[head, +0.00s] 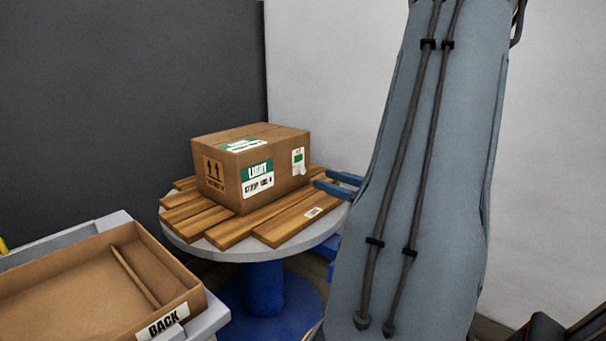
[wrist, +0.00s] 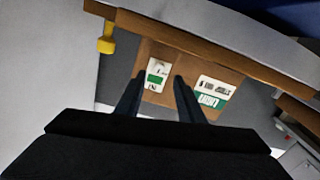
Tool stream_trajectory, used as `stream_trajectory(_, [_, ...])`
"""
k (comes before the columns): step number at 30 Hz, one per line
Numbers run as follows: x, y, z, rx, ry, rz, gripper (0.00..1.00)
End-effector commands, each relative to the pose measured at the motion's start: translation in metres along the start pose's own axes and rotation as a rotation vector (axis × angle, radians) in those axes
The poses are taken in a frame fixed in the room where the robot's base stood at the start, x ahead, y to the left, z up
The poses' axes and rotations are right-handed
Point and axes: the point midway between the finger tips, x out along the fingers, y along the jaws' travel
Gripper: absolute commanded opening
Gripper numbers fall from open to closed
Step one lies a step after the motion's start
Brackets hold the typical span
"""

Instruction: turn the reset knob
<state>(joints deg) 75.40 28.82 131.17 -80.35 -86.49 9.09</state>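I cannot make out a knob that is clearly the reset knob, nor a pump, in either view. A small yellow part (wrist: 106,38) shows in the wrist view beside the end of a plank; I cannot tell what it is. My gripper (head: 324,180) is at the right side of the round table, near the cardboard box. In the wrist view my gripper (wrist: 158,78) has its two dark fingers apart with nothing between them, pointing toward the labelled side of the box.
The cardboard box (head: 229,177) sits on wooden planks (head: 247,231) on a round grey table (head: 184,242) with a blue pedestal (head: 263,287). An open carton (head: 68,287) marked BACK stands at lower left. A dark wall and a light wall meet behind the table.

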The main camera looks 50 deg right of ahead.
Motion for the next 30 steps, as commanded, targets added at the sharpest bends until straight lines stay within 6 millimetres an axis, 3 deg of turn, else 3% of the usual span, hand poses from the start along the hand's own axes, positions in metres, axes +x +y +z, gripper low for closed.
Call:
stream_trajectory(12, [0.059, -0.001, 0.002, -0.003, 0.001, -0.001, 0.35])
stream_trajectory(24, [0.068, -0.001, 0.000, -0.001, 0.000, -0.001, 0.35])
stream_trajectory(30, [0.068, -0.001, 0.000, -0.001, 0.000, -0.001, 0.03])
